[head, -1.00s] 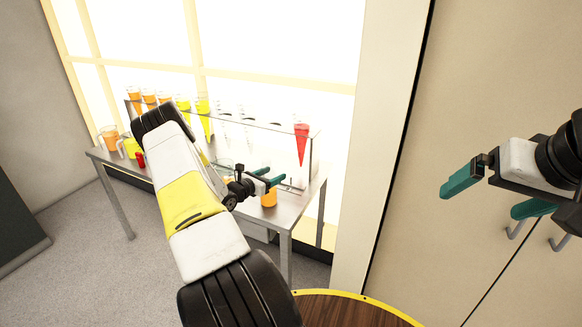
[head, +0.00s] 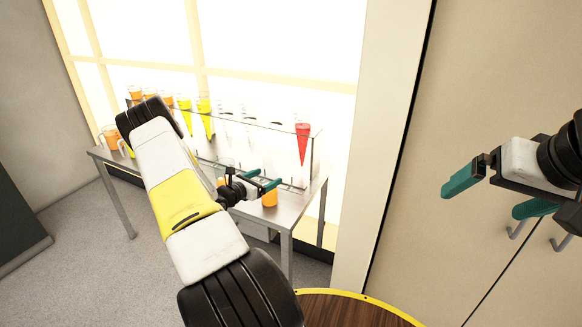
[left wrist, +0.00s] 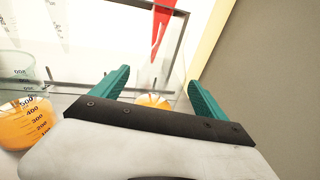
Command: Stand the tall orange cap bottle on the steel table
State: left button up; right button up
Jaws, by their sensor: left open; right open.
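The steel table (head: 291,210) stands against the bright window. I cannot pick out a tall bottle with an orange cap for certain. A vessel with orange in it (head: 270,198) stands near the table's front right corner, partly hidden by my left gripper (head: 262,179). That gripper is open, over the table's right part. In the left wrist view, orange (left wrist: 153,101) shows in a clear vessel between the open fingers, its lower part hidden by the gripper body; I cannot tell if they touch it. My right gripper (head: 480,202) is open and empty, far right, off the table.
A clear rack on the table holds cones, one red (head: 302,143) and one yellow (head: 206,118). A graduated beaker of orange liquid (left wrist: 22,124) stands left of the left gripper. An orange jug (head: 110,137) is at the table's left end. Tall cabinet doors (head: 490,70) fill the right.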

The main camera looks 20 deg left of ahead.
pick_arm(q)
jog(key=v, duration=0.7)
jog(key=shift+s, duration=0.2)
